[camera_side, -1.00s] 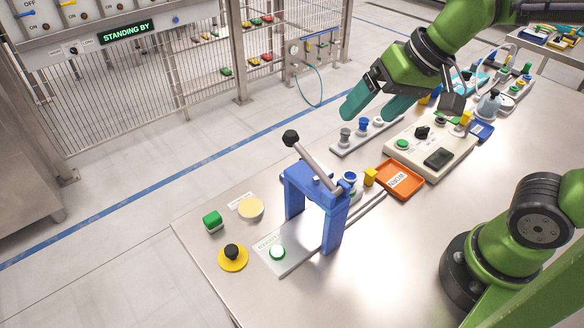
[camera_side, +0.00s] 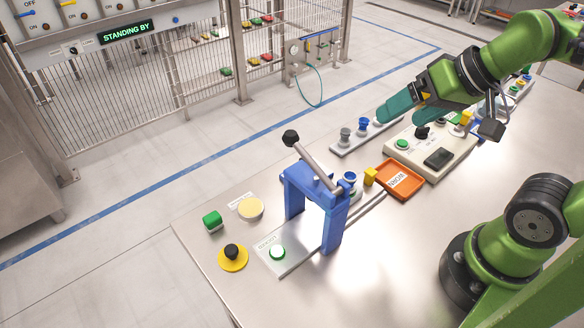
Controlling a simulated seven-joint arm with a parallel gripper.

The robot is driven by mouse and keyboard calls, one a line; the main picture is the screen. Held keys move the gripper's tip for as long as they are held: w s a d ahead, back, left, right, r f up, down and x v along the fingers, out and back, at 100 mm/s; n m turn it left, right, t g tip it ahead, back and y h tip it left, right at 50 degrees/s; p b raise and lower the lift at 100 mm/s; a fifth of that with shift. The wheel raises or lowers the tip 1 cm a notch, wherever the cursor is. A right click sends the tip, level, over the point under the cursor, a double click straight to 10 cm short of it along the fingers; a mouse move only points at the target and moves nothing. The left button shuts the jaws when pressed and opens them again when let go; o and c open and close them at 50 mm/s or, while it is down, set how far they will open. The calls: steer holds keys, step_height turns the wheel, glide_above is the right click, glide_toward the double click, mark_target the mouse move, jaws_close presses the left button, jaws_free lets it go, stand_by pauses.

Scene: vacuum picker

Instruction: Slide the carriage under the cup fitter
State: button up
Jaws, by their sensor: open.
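The cup fitter is a blue press frame (camera_side: 329,219) with a grey lever ending in a black knob (camera_side: 290,137), raised to the upper left. A pale rail plate (camera_side: 291,260) runs through its legs. On the rail, just behind and right of the frame, what looks like the carriage carries a blue-topped part (camera_side: 349,178), with a yellow block (camera_side: 370,176) at its far end. The frame partly hides the carriage. My gripper (camera_side: 404,114) has teal fingers set apart. It is empty, above the table beyond the carriage.
An orange tray (camera_side: 412,190) sits right beside the yellow block. A beige control box (camera_side: 405,157) and a strip with grey and blue knobs (camera_side: 339,149) lie beyond. Buttons (camera_side: 233,257) stand at the near left. The table front is clear.

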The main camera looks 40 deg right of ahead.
mark_target(371, 173)
steer(key=shift+c, duration=0.9)
steer(key=shift+w+f, duration=0.1)
steer(key=shift+f, duration=0.25)
steer(key=shift+c, duration=1.1)
steer(key=w+f+g, duration=0.1)
steer(key=w+d+f+g, duration=0.1)
steer(key=w+g, duration=0.1)
steer(key=shift+w+d+f+n+h, duration=0.1)
steer(key=shift+w+f+n+h, duration=0.1)
steer(key=shift+f+n+h, duration=0.1)
steer(key=c, duration=0.4)
steer(key=w+d+f+n+g, duration=0.1)
steer(key=f, duration=0.5)
steer(key=w+d+f+n+g+h, duration=0.1)
steer(key=f, duration=0.5)
steer(key=w+d+f+n+g, duration=0.1)
steer(key=f+g, duration=0.1)
steer(key=f, duration=0.4)
steer(key=shift+w+f, duration=0.15)
steer(key=shift+f, duration=0.2)
jaws_close()
